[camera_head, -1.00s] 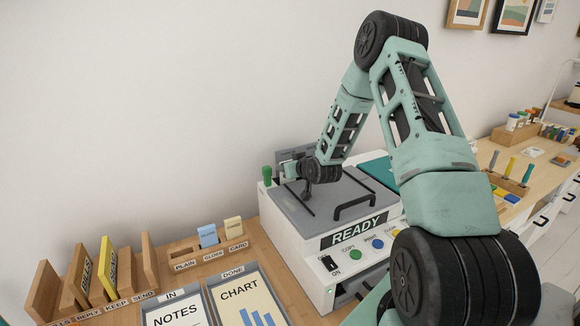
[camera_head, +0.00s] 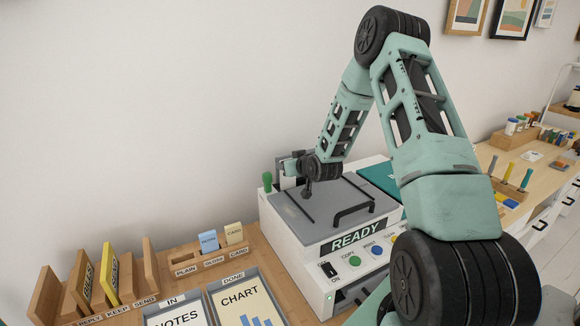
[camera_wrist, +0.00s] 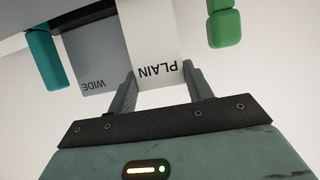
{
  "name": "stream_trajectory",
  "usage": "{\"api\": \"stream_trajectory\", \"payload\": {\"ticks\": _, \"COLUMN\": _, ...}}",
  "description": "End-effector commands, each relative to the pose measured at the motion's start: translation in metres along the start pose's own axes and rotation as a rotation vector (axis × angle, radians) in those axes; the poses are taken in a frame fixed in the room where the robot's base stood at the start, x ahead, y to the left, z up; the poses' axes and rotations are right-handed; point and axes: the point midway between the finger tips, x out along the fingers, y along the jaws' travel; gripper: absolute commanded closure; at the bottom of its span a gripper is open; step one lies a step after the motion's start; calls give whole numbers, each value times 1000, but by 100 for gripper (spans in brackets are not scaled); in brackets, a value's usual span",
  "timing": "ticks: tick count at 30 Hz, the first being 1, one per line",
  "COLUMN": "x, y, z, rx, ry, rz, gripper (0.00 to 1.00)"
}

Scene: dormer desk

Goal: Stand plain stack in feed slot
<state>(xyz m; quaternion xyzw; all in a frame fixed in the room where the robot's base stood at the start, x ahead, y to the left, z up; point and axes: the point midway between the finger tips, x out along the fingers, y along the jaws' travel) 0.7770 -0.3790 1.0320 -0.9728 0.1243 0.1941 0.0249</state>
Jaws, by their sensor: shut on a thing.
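In the wrist view, my gripper (camera_wrist: 162,82) is shut on the plain stack (camera_wrist: 155,45), a white slab marked PLAIN; its fingers are on both sides of the slab's near end. A grey panel marked WIDE (camera_wrist: 88,60) stands beside it at the left. In the head view, the gripper (camera_head: 290,168) is at the back left of the white machine (camera_head: 290,230), partly behind my wrist. The feed slot's opening is not clearly visible, so I cannot tell whether the stack is in it.
A green knob (camera_head: 267,180) stands near the machine's back left corner; it also shows in the wrist view (camera_wrist: 223,25). A small rack (camera_head: 185,257) holds a blue stack and a cream stack; its PLAIN compartment is empty. A wooden file sorter (camera_head: 107,283) stands at the left.

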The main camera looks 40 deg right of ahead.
Motion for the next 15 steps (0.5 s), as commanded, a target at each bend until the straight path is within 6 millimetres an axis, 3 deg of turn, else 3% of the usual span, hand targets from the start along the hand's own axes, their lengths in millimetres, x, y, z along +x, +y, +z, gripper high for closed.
{"api": "stream_trajectory", "payload": {"ticks": 15, "x": -7, "y": 0, "z": -16, "rx": 0, "ry": 1, "rz": 0, "gripper": 72}}
